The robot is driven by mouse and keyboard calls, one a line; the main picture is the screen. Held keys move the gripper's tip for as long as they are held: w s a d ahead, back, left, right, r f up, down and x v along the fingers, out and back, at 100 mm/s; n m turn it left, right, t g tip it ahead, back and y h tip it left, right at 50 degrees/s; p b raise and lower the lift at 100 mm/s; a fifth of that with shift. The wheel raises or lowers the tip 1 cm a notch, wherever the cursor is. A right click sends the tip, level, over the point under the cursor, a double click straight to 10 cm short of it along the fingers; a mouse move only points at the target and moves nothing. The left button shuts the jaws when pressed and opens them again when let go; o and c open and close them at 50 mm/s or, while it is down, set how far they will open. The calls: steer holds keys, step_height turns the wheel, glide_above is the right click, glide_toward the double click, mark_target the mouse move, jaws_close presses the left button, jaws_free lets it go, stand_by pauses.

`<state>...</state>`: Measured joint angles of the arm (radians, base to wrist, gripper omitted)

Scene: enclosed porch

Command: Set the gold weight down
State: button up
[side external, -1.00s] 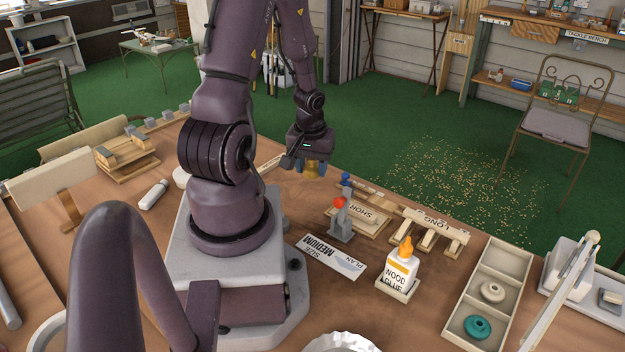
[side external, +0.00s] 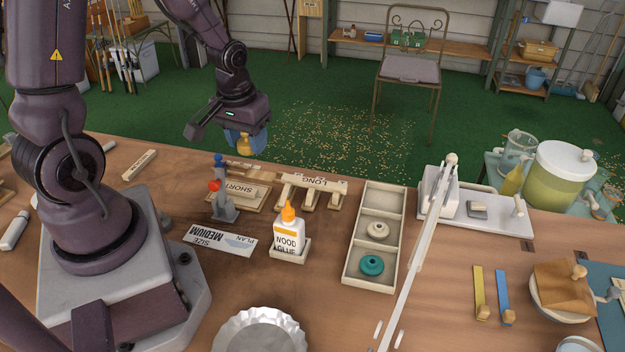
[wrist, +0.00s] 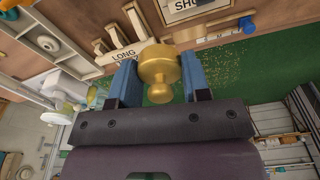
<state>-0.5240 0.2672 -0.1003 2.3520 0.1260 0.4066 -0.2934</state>
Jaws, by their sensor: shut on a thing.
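My gripper (side external: 245,142) is shut on the gold weight (side external: 244,146), a brass-coloured piece with a knob. In the wrist view the weight (wrist: 159,66) sits between the two blue fingers of my gripper (wrist: 159,78). In the side external view my gripper holds it in the air, at or past the far edge of the wooden bench (side external: 150,215), behind the stand marked SHORT (side external: 240,192). The exact height over the bench is hard to tell.
A three-compartment tray (side external: 352,277) holds a cream ring (side external: 377,231) and a teal ring (side external: 371,265). A balance-like device (side external: 437,190) stands to its right.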

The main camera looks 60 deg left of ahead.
steer(key=d+r+m, duration=0.2)
steer(key=d, duration=0.4)
glide_above(315, 180)
steer(key=shift+m, duration=0.3)
steer(key=f, duration=0.9)
steer(key=shift+s+d+f, duration=0.15)
steer(key=shift+s+f, duration=0.2)
steer(key=shift+w+f, duration=0.15)
steer(key=shift+f, duration=0.75)
steer(key=shift+w+f, duration=0.1)
steer(key=shift+f, duration=0.75)
steer(key=shift+f, duration=0.15)
steer(key=o, duration=1.1)
steer(key=shift+c, duration=0.2)
